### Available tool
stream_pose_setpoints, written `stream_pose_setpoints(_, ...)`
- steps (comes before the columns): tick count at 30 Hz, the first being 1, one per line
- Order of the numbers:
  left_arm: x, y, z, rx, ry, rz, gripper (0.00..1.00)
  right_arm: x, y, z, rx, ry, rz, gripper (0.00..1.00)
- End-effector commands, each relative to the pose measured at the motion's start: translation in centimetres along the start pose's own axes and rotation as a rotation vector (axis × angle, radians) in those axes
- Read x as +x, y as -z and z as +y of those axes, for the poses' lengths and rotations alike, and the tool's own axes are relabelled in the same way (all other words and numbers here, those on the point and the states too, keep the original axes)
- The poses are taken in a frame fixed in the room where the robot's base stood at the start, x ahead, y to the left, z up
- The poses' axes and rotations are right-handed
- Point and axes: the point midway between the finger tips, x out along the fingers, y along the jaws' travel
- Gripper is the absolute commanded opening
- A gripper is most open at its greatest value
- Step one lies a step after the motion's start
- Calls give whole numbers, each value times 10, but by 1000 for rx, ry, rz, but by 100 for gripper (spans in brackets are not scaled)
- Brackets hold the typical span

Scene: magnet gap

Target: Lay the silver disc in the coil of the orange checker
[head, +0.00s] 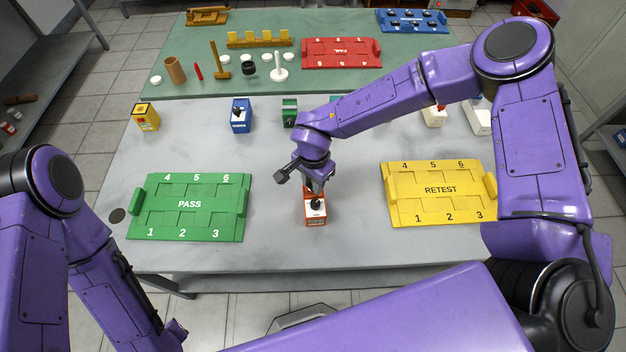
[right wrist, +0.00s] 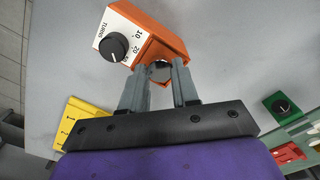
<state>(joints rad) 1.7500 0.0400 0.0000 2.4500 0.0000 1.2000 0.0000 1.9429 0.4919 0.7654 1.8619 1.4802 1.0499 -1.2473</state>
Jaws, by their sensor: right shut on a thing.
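The orange checker (head: 315,211) stands on the grey table between the green and yellow trays. In the right wrist view the orange checker (right wrist: 165,42) shows its white face with a black knob. My right gripper (head: 316,190) is right at the checker's far side, pointing down. In the right wrist view my right gripper (right wrist: 161,77) is shut on the silver disc (right wrist: 160,70), a small grey round piece at the checker's edge. Whether the disc rests in the coil is hidden by the fingers and housing. My left arm shows at the left, but its gripper is out of view.
The green PASS tray (head: 189,219) lies left and the yellow RETEST tray (head: 437,206) right. Yellow (head: 146,116), blue (head: 241,115) and green (head: 289,112) checkers stand behind. The table around the orange checker is clear.

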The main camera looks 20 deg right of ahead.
Motion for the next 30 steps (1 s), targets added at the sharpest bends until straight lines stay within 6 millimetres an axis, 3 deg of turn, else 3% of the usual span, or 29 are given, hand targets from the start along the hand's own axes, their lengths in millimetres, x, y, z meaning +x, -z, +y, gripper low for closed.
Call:
stream_pose_setpoints(12,0,0,0,0,0,0,43,3,0,0,0,0,0,3)
stream_pose_setpoints(13,0,0,0,0,0,0,43,3,0,0,0,0,0,33)
stream_pose_setpoints(15,0,0,0,0,0,0,43,3,0,0,0,0,0,56)
stream_pose_setpoints(16,0,0,0,0,0,0,43,3,0,0,0,0,0,59)
stream_pose_setpoints(22,0,0,0,0,0,0,43,3,0,0,0,0,0,59)
stream_pose_setpoints(27,0,0,0,0,0,0,43,3,0,0,0,0,0,34)
stream_pose_setpoints(30,0,0,0,0,0,0,43,3,0,0,0,0,0,32)
